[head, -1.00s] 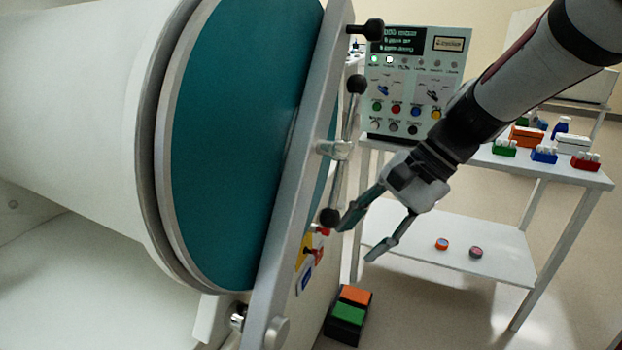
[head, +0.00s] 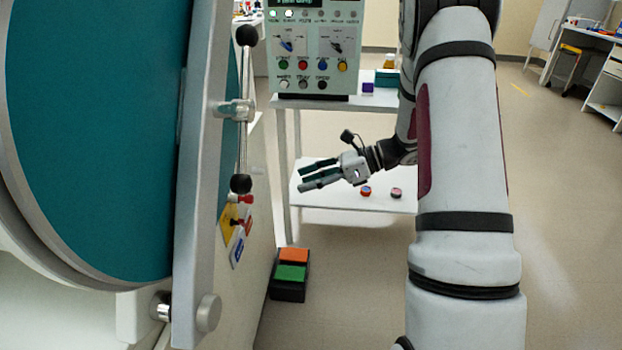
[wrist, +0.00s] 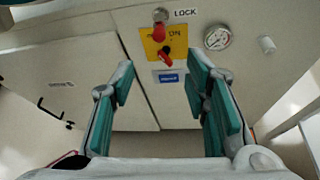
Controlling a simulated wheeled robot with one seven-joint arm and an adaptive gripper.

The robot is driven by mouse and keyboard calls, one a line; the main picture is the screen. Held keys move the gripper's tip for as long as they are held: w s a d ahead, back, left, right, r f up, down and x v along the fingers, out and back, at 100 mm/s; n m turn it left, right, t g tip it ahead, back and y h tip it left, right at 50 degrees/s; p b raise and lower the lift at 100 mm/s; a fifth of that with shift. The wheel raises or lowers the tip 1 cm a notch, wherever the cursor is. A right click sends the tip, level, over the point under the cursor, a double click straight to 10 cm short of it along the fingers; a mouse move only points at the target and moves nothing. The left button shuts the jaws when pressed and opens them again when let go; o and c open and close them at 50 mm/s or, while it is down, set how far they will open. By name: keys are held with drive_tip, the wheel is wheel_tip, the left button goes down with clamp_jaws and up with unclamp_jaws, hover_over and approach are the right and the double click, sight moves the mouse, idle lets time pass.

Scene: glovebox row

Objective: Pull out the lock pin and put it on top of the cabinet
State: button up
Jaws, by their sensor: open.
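The lock pin (wrist: 163,29) has a red grip and sits in a metal socket beside the LOCK label, above a yellow plate in the wrist view. In the head view its red end (head: 246,199) shows below the door bar's lower black knob. The cabinet's pale front panel (wrist: 120,18) carries it. The cabinet also shows in the head view (head: 255,250); I cannot make out its top clearly. My gripper (head: 309,175) is open and empty, pointing left toward the panel and apart from the pin. In the wrist view its teal fingers (wrist: 160,75) stand below the pin, on either side.
A red switch (wrist: 165,52) on the yellow plate (wrist: 175,40) is just below the pin. A gauge (wrist: 217,38) is to its right. The round teal door (head: 100,130) and its bar (head: 242,120) stand close by. A foot pedal (head: 290,273) is on the floor.

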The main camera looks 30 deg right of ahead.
drive_tip(key=b, duration=0.2)
approach(239, 198)
drive_tip(key=w+a+f, duration=0.2)
drive_tip(key=a+f, duration=0.1)
drive_tip(key=shift+w+a+f, duration=0.1)
drive_tip(key=shift+a, duration=0.15)
clamp_jaws()
